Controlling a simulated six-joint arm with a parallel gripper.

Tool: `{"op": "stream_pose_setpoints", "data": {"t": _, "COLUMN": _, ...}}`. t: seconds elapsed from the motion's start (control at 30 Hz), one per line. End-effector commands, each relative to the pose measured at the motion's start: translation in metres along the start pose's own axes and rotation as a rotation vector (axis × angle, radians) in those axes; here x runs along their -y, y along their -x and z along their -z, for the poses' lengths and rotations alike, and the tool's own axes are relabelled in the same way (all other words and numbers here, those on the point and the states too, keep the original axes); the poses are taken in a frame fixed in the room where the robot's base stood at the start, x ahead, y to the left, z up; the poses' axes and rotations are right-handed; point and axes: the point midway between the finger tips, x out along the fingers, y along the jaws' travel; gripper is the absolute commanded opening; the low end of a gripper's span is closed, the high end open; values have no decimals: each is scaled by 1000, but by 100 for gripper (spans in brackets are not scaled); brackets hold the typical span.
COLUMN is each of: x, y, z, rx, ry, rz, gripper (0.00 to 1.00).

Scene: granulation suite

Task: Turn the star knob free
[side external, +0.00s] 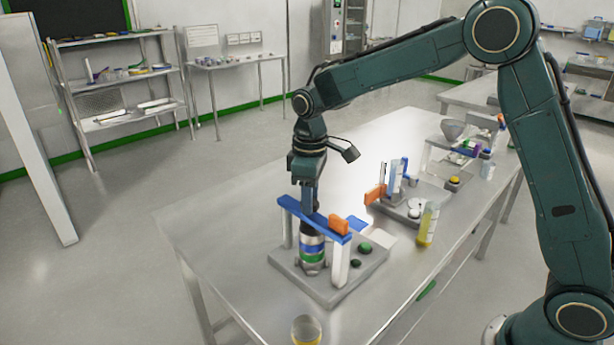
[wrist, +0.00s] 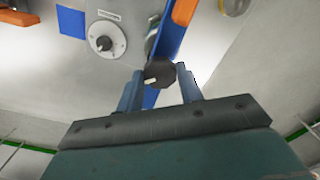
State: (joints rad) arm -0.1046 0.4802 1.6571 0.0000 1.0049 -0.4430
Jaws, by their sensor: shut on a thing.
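The star knob (wrist: 160,72) is dark with a pale mark on it and sits at the blue crossbar (wrist: 165,45) in the wrist view. My gripper (wrist: 158,80) has its two blue-grey fingers on either side of the knob and is shut on it. In the side external view my gripper (side external: 308,203) points down at the blue crossbar (side external: 325,222), and the knob is hidden there. The crossbar spans two white posts over a banded canister (side external: 312,250) on a grey base plate (side external: 325,288).
Black and green knobs (side external: 365,247) are on the base plate. A yellow-filled cylinder (side external: 428,225) and a second fixture (side external: 408,208) stand to the right. A yellowish cup (side external: 306,330) is at the front. The table's left part is clear.

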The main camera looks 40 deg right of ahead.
Motion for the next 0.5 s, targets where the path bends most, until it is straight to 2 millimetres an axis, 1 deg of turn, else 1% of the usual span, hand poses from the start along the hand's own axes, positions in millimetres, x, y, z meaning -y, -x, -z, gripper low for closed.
{"op": "stream_pose_setpoints", "data": {"t": 0.5, "x": -1, "y": 1, "z": 1, "rx": -3, "ry": 492, "rz": -2, "gripper": 14}}
